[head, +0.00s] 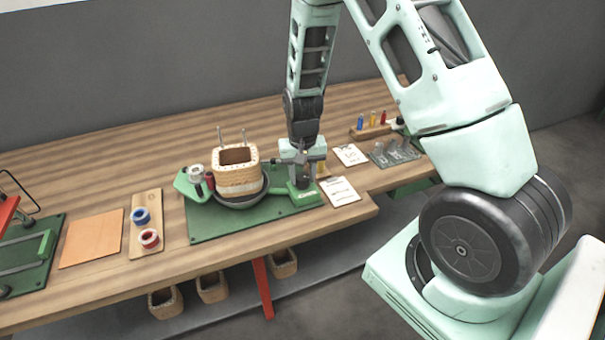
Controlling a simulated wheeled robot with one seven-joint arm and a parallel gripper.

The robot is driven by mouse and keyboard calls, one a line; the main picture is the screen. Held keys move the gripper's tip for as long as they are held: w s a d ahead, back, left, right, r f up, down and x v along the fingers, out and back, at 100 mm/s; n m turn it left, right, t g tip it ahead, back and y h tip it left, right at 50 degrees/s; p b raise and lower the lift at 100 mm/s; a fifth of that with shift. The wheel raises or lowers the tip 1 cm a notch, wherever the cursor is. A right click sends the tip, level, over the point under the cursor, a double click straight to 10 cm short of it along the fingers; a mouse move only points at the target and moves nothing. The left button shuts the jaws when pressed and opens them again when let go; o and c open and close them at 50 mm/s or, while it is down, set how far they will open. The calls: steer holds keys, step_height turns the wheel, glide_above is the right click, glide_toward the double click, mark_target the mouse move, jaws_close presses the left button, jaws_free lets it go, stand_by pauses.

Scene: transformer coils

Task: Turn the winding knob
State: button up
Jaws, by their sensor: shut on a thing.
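A green winding machine (200,185) stands on a green mat in the middle of the bench. It carries a square, open coil former (238,187) wrapped in tan winding, with two thin upright pins at its back. My gripper (304,168) points down at the machine's right end, just right of the coil. It is shut on the winding knob there. The jaws cover most of the knob, so its shape and angle are hard to tell. A dark part (305,183) shows below the jaws, above the green base.
Left of the machine are a wooden holder with blue (140,215) and red (149,238) spools and an orange sheet (92,238). Several spare coil formers (285,263) sit below the bench.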

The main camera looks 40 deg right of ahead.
mark_target(303, 177)
steer(key=shift+m, duration=0.3)
stand_by(0.9)
steer(key=o, duration=1)
step_height(303, 177, up, 17)
steer(key=shift+r+b, duration=0.2)
steer(key=shift+b, duration=0.45)
